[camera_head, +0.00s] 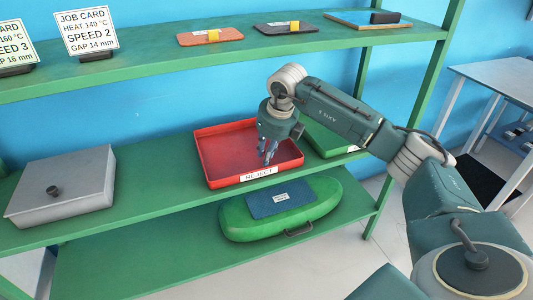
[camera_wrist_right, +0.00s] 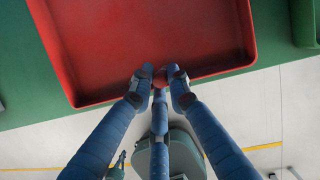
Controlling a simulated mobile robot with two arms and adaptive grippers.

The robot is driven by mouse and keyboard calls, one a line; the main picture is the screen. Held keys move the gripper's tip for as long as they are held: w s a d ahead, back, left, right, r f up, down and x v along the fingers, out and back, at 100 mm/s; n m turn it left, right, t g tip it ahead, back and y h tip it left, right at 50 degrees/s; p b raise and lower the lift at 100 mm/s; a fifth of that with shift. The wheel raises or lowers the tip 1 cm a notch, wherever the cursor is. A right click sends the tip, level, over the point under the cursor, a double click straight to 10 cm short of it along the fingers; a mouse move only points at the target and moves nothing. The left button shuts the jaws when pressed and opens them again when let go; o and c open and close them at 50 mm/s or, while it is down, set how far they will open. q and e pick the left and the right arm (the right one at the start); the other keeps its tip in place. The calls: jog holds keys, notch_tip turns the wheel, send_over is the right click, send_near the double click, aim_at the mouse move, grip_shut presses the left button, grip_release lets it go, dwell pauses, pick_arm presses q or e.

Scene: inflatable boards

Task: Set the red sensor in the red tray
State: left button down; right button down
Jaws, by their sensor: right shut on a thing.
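The red tray (camera_head: 222,147) stands on the middle green shelf, with a white REJECT label on its front wall. It also fills the top of the right wrist view (camera_wrist_right: 150,30), and its visible floor is bare. My right gripper (camera_head: 268,155) points down over the front part of the tray. In the right wrist view its blue fingers (camera_wrist_right: 160,79) are shut on the small red sensor (camera_wrist_right: 160,78), near the tray's front rim. The fingertips hide most of the sensor. I cannot tell its height above the tray. My left gripper is not in view.
A green tray (camera_head: 325,140) stands right of the red one. A grey lidded box (camera_head: 62,185) sits at the left of this shelf. A green case (camera_head: 325,205) lies on the shelf below. Job cards (camera_head: 87,30) and small boards (camera_head: 206,37) are on the top shelf.

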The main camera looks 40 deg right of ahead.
jog(key=c, duration=1.7)
grip_release()
jog(key=shift+f, duration=0.1)
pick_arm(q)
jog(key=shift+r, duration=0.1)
pick_arm(e)
jog(key=shift+o, duration=0.2)
